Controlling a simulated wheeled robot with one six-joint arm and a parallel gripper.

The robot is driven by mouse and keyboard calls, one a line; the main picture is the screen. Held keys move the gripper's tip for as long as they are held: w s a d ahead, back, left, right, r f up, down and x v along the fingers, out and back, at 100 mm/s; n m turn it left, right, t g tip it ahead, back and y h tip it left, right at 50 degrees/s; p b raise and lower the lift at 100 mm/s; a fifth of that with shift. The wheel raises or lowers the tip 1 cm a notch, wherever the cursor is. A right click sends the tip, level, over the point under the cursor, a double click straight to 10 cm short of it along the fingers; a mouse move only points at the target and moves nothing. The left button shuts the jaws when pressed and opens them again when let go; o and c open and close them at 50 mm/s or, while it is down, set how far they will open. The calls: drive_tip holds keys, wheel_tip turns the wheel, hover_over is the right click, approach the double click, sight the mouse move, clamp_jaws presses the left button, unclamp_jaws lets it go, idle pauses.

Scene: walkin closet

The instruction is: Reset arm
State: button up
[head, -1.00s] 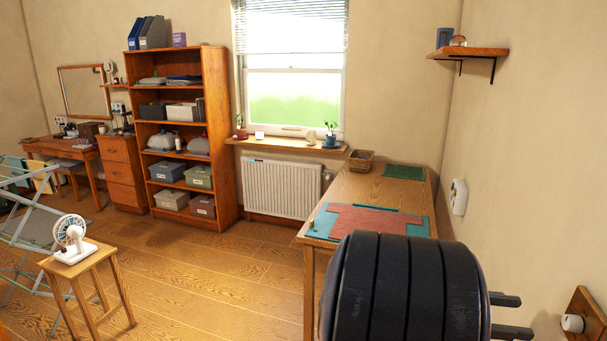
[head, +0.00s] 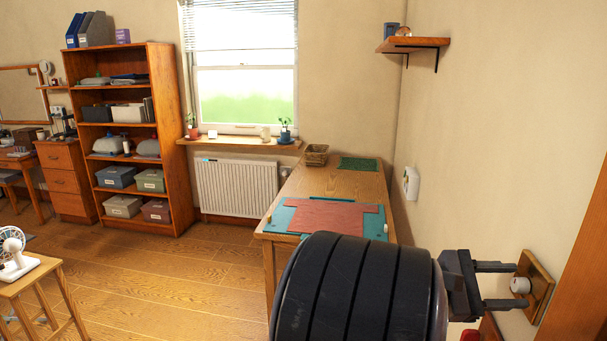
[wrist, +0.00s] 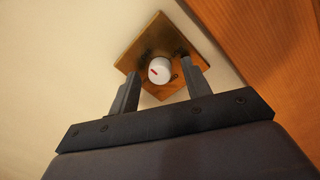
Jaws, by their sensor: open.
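My gripper (head: 497,285) is at the lower right of the head view, pointing right toward the wall. Its two fingers are apart with nothing held between them. A white round knob (head: 520,285) on a wooden wall plate (head: 541,290) is just beyond the fingertips. I cannot tell whether the fingers touch the plate. My dark arm covers the near end of the table.
A wooden table (head: 340,183) with a teal mat and red sheet (head: 325,216) stands ahead along the right wall. A wall shelf (head: 414,44) hangs above. A bookcase (head: 175,150) and radiator (head: 237,188) stand at the back. A stool (head: 35,277) is left; open floor lies between.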

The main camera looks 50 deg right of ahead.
drive_tip(key=m+b, duration=0.2)
drive_tip(key=m, duration=0.1)
drive_tip(key=m+b, duration=0.1)
drive_tip(key=b, duration=0.1)
drive_tip(key=shift+f+m, duration=0.3)
drive_tip(key=m+b, duration=0.3)
drive_tip(key=m, duration=0.1)
drive_tip(key=shift+g, duration=0.4)
drive_tip(key=m+b, duration=0.2)
drive_tip(key=m, duration=0.2)
drive_tip(key=shift+b, duration=0.4)
drive_tip(key=shift+r+m+g+y+b, duration=0.15)
drive_tip(key=shift+m+g+y+b, duration=0.3)
drive_tip(key=shift+m, duration=1.55)
drive_tip(key=shift+w, duration=0.1)
